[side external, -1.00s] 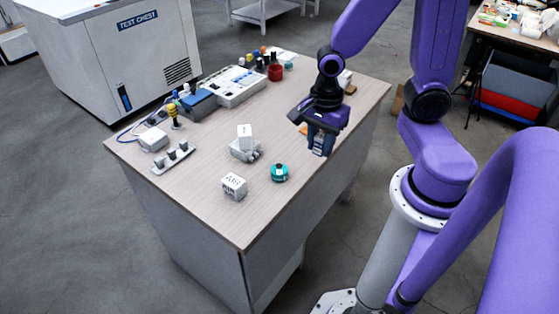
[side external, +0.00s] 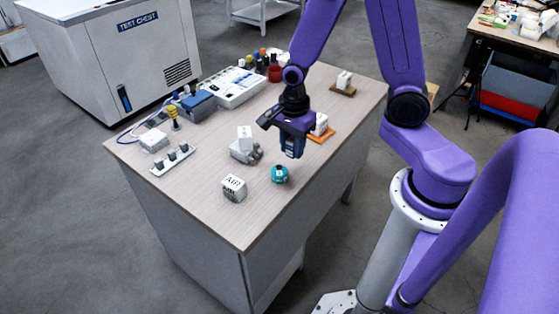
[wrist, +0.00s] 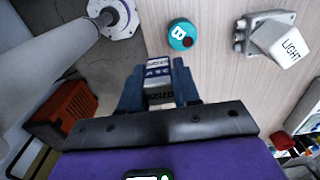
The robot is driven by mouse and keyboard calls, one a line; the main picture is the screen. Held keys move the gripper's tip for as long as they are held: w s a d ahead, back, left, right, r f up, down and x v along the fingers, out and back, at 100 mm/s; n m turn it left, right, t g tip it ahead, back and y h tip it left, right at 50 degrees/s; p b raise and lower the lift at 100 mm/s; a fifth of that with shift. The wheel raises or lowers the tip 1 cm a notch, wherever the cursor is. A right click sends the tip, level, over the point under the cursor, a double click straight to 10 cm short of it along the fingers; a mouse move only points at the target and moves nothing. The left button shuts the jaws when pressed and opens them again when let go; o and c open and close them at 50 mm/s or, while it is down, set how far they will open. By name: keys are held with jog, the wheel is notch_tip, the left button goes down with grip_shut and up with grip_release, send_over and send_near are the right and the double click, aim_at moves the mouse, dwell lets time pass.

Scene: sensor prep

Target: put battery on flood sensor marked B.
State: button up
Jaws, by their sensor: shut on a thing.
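The flood sensor (side external: 280,174) is a small teal round puck on the wooden table. In the wrist view the flood sensor (wrist: 181,34) shows a white letter B and a dark round spot on top. My gripper (side external: 292,150) is above the table, behind and a little right of the puck in the side view. In the wrist view my gripper (wrist: 158,83) is shut on a battery (wrist: 158,70), a small white and dark-blue block with printed text. The battery is apart from the sensor. Its far end is hidden from me.
A white block marked LIGHT (side external: 245,133) sits on a grey base left of my gripper. A white cube marked AIR (side external: 234,187) stands nearer the front. Another white block (side external: 320,124) is on an orange pad. Instruments (side external: 236,86) line the back edge.

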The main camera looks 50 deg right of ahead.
send_over(279, 171)
notch_tip(279, 171, down, 4)
jog(key=shift+s+d+f, duration=0.1)
jog(key=shift+d+f, duration=0.05)
jog(key=shift+f, duration=1.7)
jog(key=shift+f, duration=0.15)
jog(key=o, duration=1)
jog(key=shift+o, duration=0.2)
